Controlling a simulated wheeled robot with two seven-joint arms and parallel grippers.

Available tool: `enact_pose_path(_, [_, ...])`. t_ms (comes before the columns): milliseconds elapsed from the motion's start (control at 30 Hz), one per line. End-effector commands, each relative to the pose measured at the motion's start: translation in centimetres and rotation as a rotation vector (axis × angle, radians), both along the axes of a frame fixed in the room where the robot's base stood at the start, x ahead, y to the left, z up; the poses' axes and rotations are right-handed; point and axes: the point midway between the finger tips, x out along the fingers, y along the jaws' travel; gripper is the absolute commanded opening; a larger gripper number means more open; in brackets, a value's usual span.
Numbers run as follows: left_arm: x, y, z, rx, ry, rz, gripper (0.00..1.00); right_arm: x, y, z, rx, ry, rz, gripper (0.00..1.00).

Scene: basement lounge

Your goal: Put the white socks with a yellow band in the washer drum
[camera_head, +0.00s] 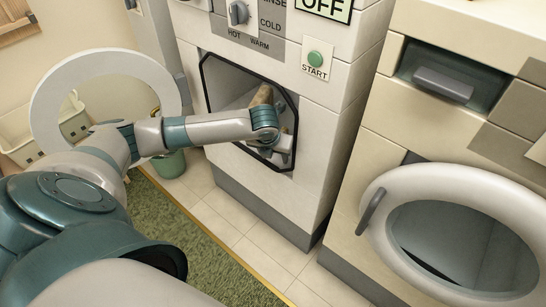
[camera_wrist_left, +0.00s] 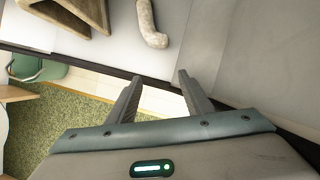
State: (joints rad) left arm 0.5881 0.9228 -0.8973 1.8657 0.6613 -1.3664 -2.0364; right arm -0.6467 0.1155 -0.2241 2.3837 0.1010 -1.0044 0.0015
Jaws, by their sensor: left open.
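The left machine has a black-rimmed opening, and the pale inside of its drum (camera_head: 228,97) shows past my arm. My left gripper (camera_head: 284,157) is at the lower right of this opening. In the left wrist view, my left gripper (camera_wrist_left: 158,84) has its two fingers apart with nothing between them. A cream, fuzzy, curved piece (camera_wrist_left: 149,27) lies on a pale grey surface beyond the fingertips, apart from them. It looks like a sock, but no yellow band shows on it. My right gripper is not in view.
The round white door (camera_head: 45,88) stands open at the left. A green bucket (camera_head: 169,165) and a green rug (camera_head: 205,255) are on the tiled floor.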

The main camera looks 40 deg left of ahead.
Motion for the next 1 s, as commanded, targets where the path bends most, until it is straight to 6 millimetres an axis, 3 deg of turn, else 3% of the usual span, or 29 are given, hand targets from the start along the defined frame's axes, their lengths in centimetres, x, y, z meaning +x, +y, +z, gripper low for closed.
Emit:
enact_pose_path(233, [-1.5,-0.5,0.03,-0.002,0.001,0.001,0.46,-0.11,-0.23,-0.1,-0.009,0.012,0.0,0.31])
enact_pose_path(1000, [-1.5,-0.51,0.01,-0.001,0.0,0.001,0.46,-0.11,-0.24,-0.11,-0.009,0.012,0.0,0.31])
